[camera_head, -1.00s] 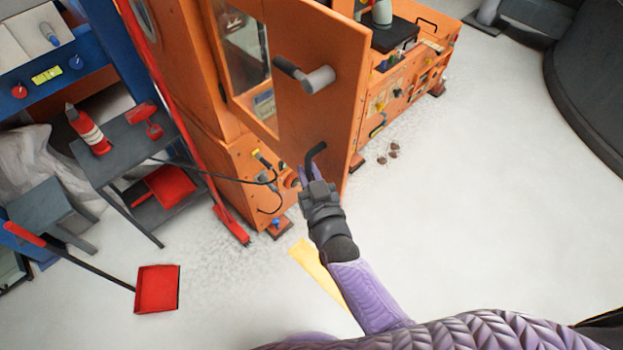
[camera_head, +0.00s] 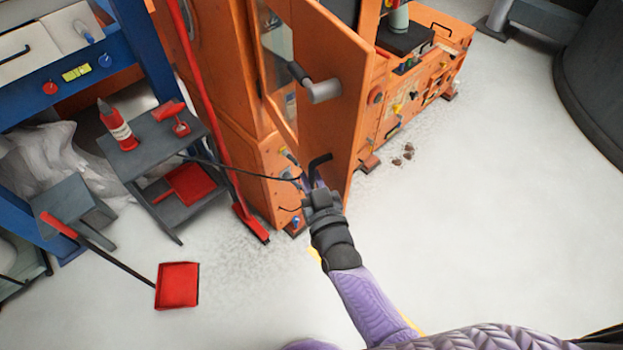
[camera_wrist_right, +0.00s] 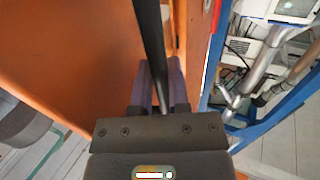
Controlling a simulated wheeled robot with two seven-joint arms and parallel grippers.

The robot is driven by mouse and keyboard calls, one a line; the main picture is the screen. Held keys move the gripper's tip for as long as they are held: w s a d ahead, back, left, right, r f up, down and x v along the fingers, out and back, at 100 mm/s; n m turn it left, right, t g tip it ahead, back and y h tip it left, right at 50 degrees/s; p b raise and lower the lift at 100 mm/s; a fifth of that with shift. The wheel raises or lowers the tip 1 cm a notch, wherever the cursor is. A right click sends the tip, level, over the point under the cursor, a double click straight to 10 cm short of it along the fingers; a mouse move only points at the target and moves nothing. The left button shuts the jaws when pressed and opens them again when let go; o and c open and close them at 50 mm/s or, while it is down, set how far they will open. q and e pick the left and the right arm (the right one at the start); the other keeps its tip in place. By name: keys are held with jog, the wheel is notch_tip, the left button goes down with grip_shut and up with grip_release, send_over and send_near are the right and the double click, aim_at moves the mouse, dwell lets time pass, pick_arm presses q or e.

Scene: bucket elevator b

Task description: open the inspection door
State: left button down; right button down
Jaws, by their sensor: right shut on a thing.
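The inspection door (camera_head: 333,110) is an orange panel standing swung out from the orange cabinet (camera_head: 235,90). A grey and black knob-like latch (camera_head: 318,88) sticks out from its upper part. Lower down is a dark bent handle (camera_head: 320,160). My right gripper (camera_head: 317,182) is at this handle, shut on it. In the right wrist view the handle shows as a black bar (camera_wrist_right: 150,50) between the purple fingers (camera_wrist_right: 158,88), in front of the orange panel (camera_wrist_right: 75,50). My left gripper is not in view.
A red pole (camera_head: 205,100) stands along the cabinet's left. A grey side table (camera_head: 150,145) holds red tools; a red dustpan (camera_head: 177,285) lies on the floor. An orange machine (camera_head: 415,85) stands behind the door. The floor (camera_head: 480,220) at right is largely clear, with small brown bits.

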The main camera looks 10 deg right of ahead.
jog(key=c, duration=0.6)
grip_release()
jog(key=shift+c, duration=0.2)
jog(key=shift+s, duration=0.1)
jog(key=s+d+p, duration=0.1)
jog(key=s, duration=0.8)
jog(key=shift+s+d, duration=0.15)
jog(key=shift+s, duration=0.2)
